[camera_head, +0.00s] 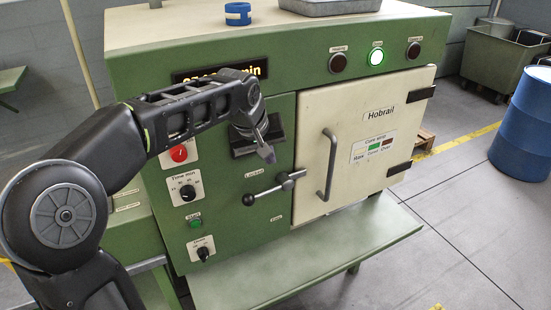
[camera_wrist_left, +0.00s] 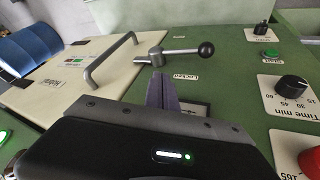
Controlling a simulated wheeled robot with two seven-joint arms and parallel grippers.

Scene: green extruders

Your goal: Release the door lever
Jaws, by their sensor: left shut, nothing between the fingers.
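The door lever (camera_head: 273,188) is a metal rod with a black ball knob at its left end and a pivot at the door's edge. It lies roughly level, tilted slightly, below the "Locked" label. The cream door (camera_head: 370,140) with its bar handle is closed. My left gripper (camera_head: 267,152) is shut and empty, pointing down just above the lever and apart from it. In the left wrist view the lever (camera_wrist_left: 180,51) lies beyond the shut fingertips (camera_wrist_left: 159,82), with its knob to the right. My right gripper is not in view.
A shelf (camera_head: 310,258) juts out below the door. A blue drum (camera_head: 525,125) stands at the right. The floor in front is clear.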

